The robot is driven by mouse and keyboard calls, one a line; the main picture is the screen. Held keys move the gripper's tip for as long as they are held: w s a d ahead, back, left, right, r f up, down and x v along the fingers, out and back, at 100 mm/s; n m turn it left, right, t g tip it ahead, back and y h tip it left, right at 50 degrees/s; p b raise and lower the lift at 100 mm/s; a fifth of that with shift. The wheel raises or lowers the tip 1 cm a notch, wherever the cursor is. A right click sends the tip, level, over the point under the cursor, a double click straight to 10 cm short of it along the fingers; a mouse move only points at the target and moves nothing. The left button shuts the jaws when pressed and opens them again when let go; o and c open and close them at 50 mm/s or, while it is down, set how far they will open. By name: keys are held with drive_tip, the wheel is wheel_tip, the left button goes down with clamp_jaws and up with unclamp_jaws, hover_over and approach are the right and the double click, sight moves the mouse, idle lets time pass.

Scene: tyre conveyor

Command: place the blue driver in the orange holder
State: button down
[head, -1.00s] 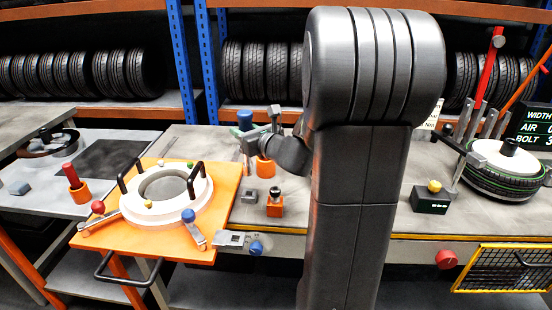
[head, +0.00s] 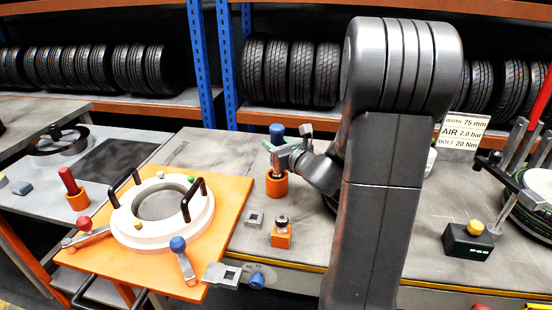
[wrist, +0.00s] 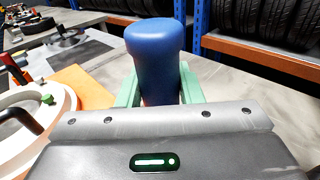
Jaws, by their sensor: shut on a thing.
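The blue driver (head: 277,132) is upright in my gripper (head: 283,152), in the head view. In the wrist view its blue handle (wrist: 156,50) stands between my green fingertips, which are shut on it. The orange holder (head: 277,186) stands on the grey bench directly below the driver, in line with it. The driver's lower part reaches down to the holder's mouth; I cannot tell how far it is inside. The wrist view hides most of the holder behind the driver and gripper.
A small orange block (head: 281,238) and a grey square part (head: 254,219) lie in front of the holder. To the left, an orange board (head: 233,200) bears a white ring (head: 127,228). Another orange cup (head: 77,201) holds a red-handled tool (head: 68,180).

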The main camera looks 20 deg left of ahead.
drive_tip(key=shift+f, duration=1.85)
drive_tip(key=c, duration=1)
unclamp_jaws()
drive_tip(key=shift+f+b, duration=0.1)
drive_tip(key=shift+b, duration=0.2)
drive_tip(key=shift+s+d+r, duration=0.1)
drive_tip(key=shift+d+r, duration=0.05)
drive_tip(key=shift+r, duration=0.05)
drive_tip(key=v, duration=1.1)
drive_tip(key=shift+s+d+b, duration=0.15)
drive_tip(key=shift+d+b, duration=0.2)
drive_tip(key=shift+b, duration=0.05)
